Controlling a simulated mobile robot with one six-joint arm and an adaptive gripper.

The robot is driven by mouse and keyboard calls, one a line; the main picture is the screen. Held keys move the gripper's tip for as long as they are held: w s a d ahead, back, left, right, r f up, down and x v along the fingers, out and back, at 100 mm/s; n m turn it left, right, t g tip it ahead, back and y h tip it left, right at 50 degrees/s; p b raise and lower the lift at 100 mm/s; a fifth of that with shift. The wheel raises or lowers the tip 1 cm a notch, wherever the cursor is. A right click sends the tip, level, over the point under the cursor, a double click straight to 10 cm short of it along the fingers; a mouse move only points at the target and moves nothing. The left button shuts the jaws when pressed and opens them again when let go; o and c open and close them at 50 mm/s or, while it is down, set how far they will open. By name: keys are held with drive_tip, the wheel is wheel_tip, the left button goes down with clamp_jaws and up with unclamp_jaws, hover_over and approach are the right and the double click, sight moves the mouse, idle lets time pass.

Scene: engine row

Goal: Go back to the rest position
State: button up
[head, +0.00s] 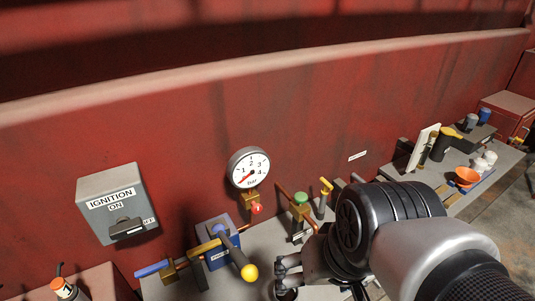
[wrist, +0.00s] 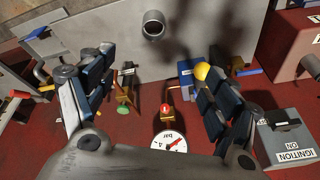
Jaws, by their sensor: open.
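My gripper (head: 287,275) is at the lower middle of the head view, in front of the bench, partly hidden by my own wrist. In the wrist view my gripper (wrist: 152,65) shows two dark fingers spread wide, with nothing held between them. The round pressure gauge (head: 249,168) is on the red wall, above and left of my gripper. The gauge (wrist: 167,145) and its red knob (wrist: 164,107) also show between the fingers in the wrist view. The yellow ball of a lever (head: 249,271) is just left of my gripper; in the wrist view the right finger partly overlaps that ball (wrist: 202,70).
The grey ignition box (head: 116,204) is on the wall at left. A blue box (head: 218,240), a green-knobbed valve (head: 300,200) and a yellow-handled valve (head: 325,187) stand along the bench. An orange bowl (head: 466,177) and bottles are on the right bench. Upper wall space is clear.

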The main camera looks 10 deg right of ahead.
drive_tip(key=shift+s+d+r+n+t+h, duration=0.25)
drive_tip(key=shift+s+r+n+t, duration=0.35)
drive_tip(key=shift+s+n, duration=0.3)
drive_tip(key=shift+f+b, duration=0.4)
drive_tip(key=shift+b, duration=0.05)
idle(0.3)
